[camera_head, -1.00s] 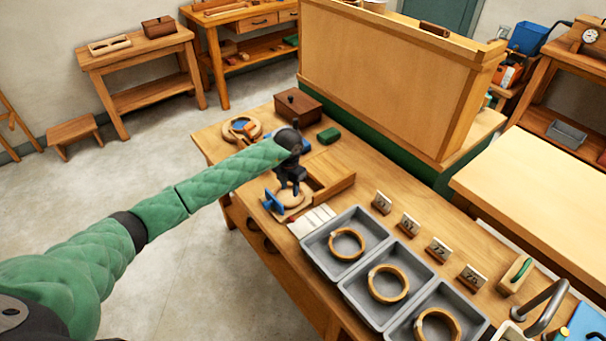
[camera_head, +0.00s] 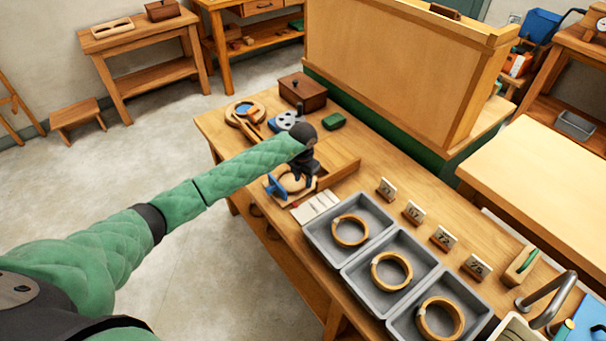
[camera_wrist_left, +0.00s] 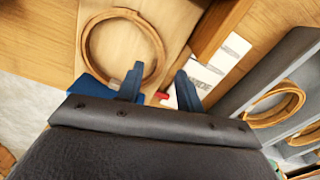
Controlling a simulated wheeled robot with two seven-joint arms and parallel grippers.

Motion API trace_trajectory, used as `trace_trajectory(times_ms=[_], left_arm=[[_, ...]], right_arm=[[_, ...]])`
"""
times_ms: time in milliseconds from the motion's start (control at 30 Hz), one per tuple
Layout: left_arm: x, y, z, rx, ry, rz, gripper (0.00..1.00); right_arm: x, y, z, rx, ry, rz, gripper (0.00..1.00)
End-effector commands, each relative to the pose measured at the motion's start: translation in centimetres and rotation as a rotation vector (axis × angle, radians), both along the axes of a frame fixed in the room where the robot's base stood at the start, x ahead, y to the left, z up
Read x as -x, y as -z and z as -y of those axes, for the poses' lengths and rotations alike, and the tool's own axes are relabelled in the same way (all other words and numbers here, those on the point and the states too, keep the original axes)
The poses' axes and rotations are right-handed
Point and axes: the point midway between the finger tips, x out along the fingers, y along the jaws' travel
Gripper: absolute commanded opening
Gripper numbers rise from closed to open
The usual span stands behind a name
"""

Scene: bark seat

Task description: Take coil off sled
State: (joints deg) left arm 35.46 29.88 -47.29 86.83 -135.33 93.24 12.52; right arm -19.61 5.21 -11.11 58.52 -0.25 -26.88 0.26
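A tan wooden coil (camera_wrist_left: 84,45) lies on the pale board of the sled (camera_wrist_left: 175,22) in the left wrist view. In the head view the sled, with its blue part (camera_head: 275,187), stands near the table's front edge, and my wrist and gripper partly hide the coil. My left gripper (camera_wrist_left: 158,82) is open, its two blue fingers low over the coil's near right side. One fingertip overlaps the ring's near edge, the other is to its right. I cannot tell whether they touch it. My right gripper is out of view.
Grey trays (camera_head: 383,310) with similar rings stand right of the sled, with number cards (camera_head: 413,212) behind them. A white printed card (camera_head: 316,206) lies between sled and trays. A brown box (camera_head: 302,91), a green block (camera_head: 334,121) and a round wooden item (camera_head: 240,109) are beyond.

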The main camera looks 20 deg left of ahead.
Motion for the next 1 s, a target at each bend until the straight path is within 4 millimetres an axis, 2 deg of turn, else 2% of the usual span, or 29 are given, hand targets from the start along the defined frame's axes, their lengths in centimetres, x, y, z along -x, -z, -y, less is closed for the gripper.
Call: trace_trajectory(times_ms=[33, 233, 633, 800, 833, 1000], left_arm=[[0.0, 0.9, 0.0, 0.0, 0.0, -0.001, 0.36], [0.0, 2.5, 0.0, -0.001, -0.001, 0.0, 0.36], [0.0, 2.9, 0.0, -0.001, 0.0, 0.0, 0.36], [0.0, 2.8, 0.0, -0.001, 0.0, 0.0, 0.03], [0.0, 2.8, 0.0, -0.001, 0.0, 0.0, 0.0], [0.0, 2.8, -0.1, -0.001, 0.0, 0.0, 0.0]], right_arm=[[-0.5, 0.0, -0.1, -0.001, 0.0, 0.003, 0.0], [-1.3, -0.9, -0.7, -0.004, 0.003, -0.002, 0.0], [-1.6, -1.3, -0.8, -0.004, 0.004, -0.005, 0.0], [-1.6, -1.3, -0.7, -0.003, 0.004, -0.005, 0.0], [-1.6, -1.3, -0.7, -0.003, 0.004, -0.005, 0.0], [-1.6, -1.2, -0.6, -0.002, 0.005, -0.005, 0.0]])
